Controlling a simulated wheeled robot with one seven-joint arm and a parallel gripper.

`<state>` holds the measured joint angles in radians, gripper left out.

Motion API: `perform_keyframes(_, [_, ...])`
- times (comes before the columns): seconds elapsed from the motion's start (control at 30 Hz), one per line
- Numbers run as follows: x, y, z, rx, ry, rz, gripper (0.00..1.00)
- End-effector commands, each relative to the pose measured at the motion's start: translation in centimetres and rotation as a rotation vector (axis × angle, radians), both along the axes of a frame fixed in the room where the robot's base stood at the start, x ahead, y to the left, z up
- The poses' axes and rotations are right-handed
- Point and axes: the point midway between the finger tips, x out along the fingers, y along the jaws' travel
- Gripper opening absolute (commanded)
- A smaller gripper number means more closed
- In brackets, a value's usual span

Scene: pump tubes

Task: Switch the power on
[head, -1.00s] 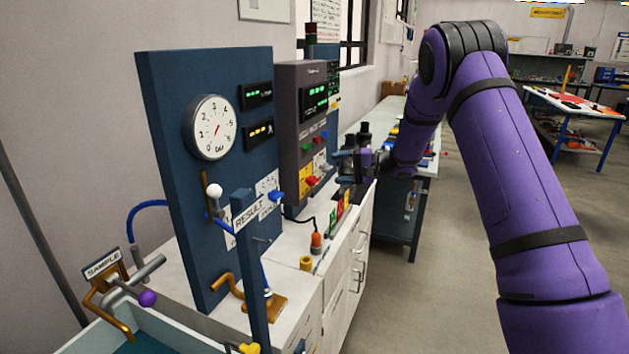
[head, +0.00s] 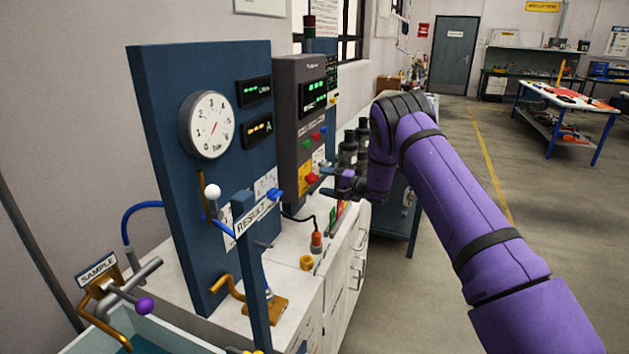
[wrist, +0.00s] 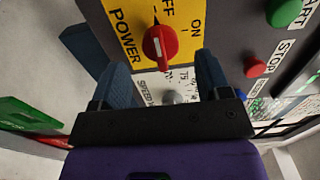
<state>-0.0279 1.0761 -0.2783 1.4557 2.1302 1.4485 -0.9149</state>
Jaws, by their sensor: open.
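The power switch is a red rotary knob (wrist: 160,47) on a yellow plate (wrist: 127,35) marked POWER, OFF and ON. Its pale mark points up towards the OFF lettering, which is partly cut off. In the head view the red knob (head: 311,178) sits low on the front of the dark grey control box (head: 293,120). My gripper (wrist: 162,66) is open and empty, with its two blue-grey fingers on either side below the knob in the wrist view. In the head view my gripper (head: 327,183) is just right of the knob. I cannot tell whether it touches it.
A green START button (wrist: 285,12) and a red STOP button (wrist: 256,67) are beside the switch. A blue panel (head: 170,150) with a dial gauge (head: 207,125) stands left of the box. Dark bottles (head: 349,150) stand behind my gripper.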

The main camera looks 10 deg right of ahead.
Motion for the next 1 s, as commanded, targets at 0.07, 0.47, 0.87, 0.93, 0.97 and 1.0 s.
perform_keyframes(0.07, [0.7,1.2,0.0,-0.001,0.0,0.003,0.7])
perform_keyframes(0.47, [2.4,3.3,0.0,0.0,0.0,0.0,0.7])
perform_keyframes(0.87, [2.4,3.4,0.0,0.001,0.001,0.0,0.27])
perform_keyframes(0.93, [2.4,3.4,0.0,0.001,0.001,0.0,0.21])
perform_keyframes(0.97, [2.4,3.3,0.0,0.001,0.001,0.0,0.21])
perform_keyframes(1.0, [2.4,3.3,0.0,0.001,0.002,0.0,0.21])
